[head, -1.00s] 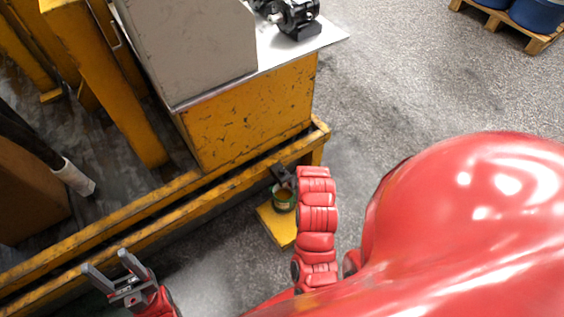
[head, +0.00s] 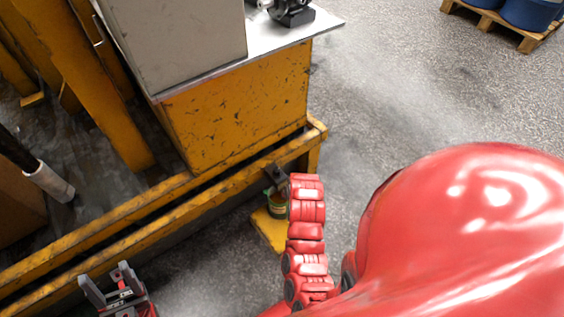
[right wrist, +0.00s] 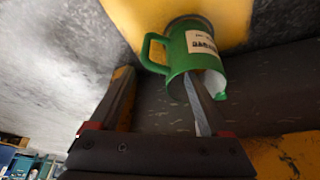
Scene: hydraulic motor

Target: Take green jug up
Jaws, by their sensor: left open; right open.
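The green jug (right wrist: 190,45) has a handle on its left side, a pale label and an open mouth turned toward the camera in the right wrist view. It stands on a yellow platform (right wrist: 215,12). In the head view the jug (head: 277,207) is partly hidden by my right arm. My right gripper (right wrist: 156,78) is open, with the handle between its fingers. One finger overlaps the jug's mouth; I cannot tell whether it is inside or touching. The other is left of the handle. My left gripper (head: 103,273) is open and empty at lower left.
A yellow frame rail (head: 180,195) runs close beside the jug. Above it is a scuffed yellow cabinet (head: 240,105) with a grey box (head: 175,40) on top. A wooden pallet (head: 490,20) with blue drums stands far right. The grey floor between is clear.

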